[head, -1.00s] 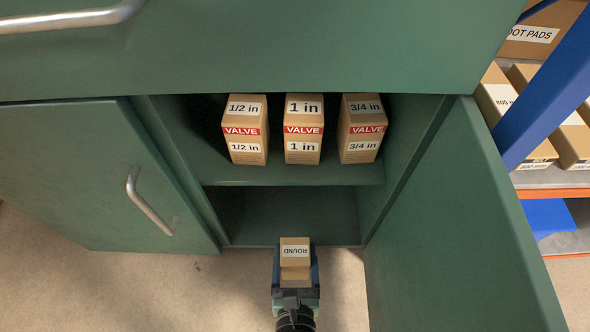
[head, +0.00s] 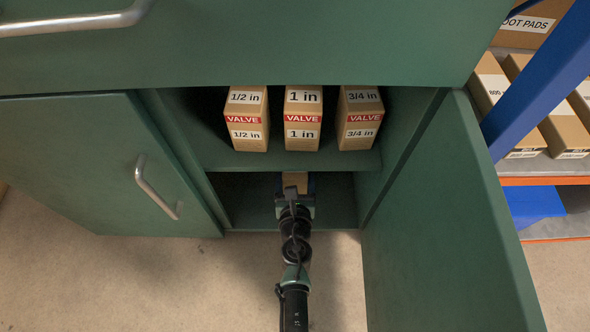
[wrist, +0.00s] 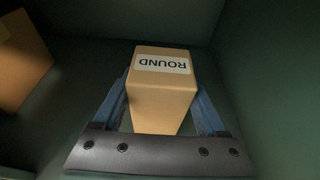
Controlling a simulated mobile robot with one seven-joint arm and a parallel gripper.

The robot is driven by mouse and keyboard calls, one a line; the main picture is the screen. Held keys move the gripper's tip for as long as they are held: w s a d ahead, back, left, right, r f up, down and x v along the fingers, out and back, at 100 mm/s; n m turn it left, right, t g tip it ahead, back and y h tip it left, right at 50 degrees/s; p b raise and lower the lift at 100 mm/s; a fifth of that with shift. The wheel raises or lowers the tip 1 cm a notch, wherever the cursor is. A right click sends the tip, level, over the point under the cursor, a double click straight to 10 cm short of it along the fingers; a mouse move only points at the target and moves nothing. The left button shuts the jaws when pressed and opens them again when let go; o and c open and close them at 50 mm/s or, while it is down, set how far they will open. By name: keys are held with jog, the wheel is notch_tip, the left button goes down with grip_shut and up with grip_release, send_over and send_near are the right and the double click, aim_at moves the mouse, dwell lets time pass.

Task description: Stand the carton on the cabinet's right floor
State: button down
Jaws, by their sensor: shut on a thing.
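My gripper (wrist: 162,112) is shut on a tan carton (wrist: 160,92) with a white label reading ROUND, upside down in the wrist view. The blue fingers hold the carton on both sides. In the head view the carton (head: 295,181) is inside the lower compartment of the green cabinet, mostly hidden by my wrist and the shelf above. The cabinet floor (head: 335,211) shows to the right of my gripper. I cannot tell whether the carton touches the floor.
Three valve boxes (head: 302,120) stand on the shelf above. The open right door (head: 440,230) flanks the opening; the left door (head: 90,170) covers the left side. Another brown box (wrist: 20,62) shows at left in the wrist view. A blue-posted rack (head: 545,80) stands at right.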

jog(key=shift+w, duration=0.85)
jog(key=shift+s+f+b, duration=0.1)
jog(key=shift+f+b, duration=0.55)
jog(key=shift+b, duration=0.05)
jog(key=shift+f, duration=0.1)
jog(key=shift+f+b, duration=0.2)
jog(key=shift+b, duration=0.1)
grip_release()
jog(key=shift+r, duration=0.1)
